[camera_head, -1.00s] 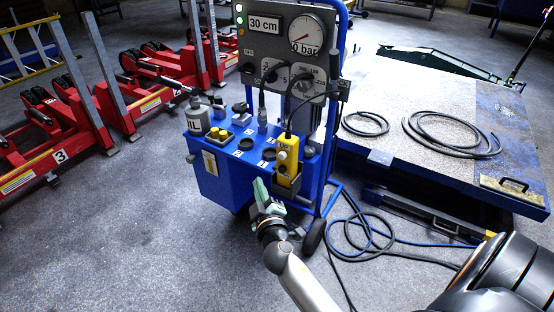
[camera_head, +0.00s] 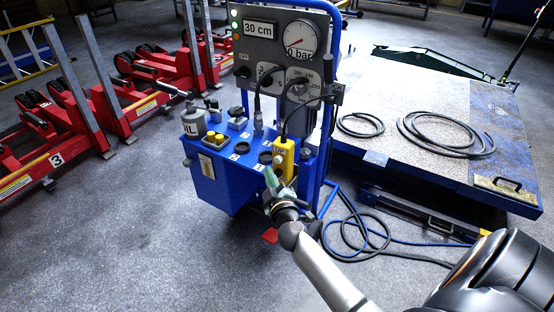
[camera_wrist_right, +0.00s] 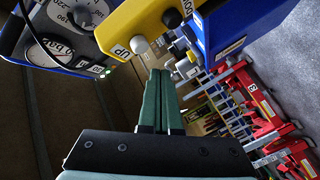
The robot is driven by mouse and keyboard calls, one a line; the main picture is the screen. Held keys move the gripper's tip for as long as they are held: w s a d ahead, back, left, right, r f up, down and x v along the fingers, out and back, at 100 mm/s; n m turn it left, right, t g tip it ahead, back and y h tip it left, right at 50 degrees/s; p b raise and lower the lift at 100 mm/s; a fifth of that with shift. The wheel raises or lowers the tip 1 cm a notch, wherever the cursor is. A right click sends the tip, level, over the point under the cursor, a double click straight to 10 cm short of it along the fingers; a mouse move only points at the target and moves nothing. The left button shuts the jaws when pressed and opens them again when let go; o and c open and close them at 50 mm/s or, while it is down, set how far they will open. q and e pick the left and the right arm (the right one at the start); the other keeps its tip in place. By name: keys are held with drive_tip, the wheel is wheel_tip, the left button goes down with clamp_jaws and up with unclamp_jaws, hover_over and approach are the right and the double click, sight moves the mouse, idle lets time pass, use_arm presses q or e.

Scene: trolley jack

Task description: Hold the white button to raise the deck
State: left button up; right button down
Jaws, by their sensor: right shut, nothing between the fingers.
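The yellow hand control (camera_head: 284,158) stands in a holder at the right front of the blue cart. In the right wrist view, the yellow hand control (camera_wrist_right: 150,22) shows a white button (camera_wrist_right: 139,44) beside the "UP" label and a black button (camera_wrist_right: 172,18) near another label. My right gripper (camera_head: 270,173) is shut and empty, close in front of the control. In the wrist view its green fingertips (camera_wrist_right: 159,73) are just below the white button, with a small gap in the picture. The deck (camera_head: 400,105) lies low at the right. My left gripper is out of view.
The blue cart (camera_head: 225,185) carries a panel reading 30 cm (camera_head: 260,29) and a gauge (camera_head: 301,38) at about 0 bar. Coiled hoses (camera_head: 445,135) lie on the deck. Cables (camera_head: 355,235) cross the floor right of the cart. Red lifting columns (camera_head: 75,125) stand left.

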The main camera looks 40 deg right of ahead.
sight(275, 161)
drive_tip(key=shift+w+d, duration=0.2)
drive_tip(key=shift+d, duration=0.3)
drive_tip(key=shift+w+d, duration=0.2)
drive_tip(key=shift+d, duration=0.25)
idle(1.4)
drive_tip(key=shift+w+d, duration=0.15)
drive_tip(key=shift+d, duration=0.2)
drive_tip(key=shift+w+d, duration=0.2)
drive_tip(key=shift+d, duration=0.45)
idle(2.8)
drive_tip(key=shift+a, duration=0.1)
idle(1.2)
drive_tip(key=shift+s+a+b, duration=0.15)
drive_tip(key=shift+s+a, duration=0.05)
drive_tip(key=shift+a, duration=0.25)
drive_tip(key=shift+s+a+b, duration=0.15)
drive_tip(key=shift+s+a, duration=0.05)
drive_tip(key=shift+a, duration=0.25)
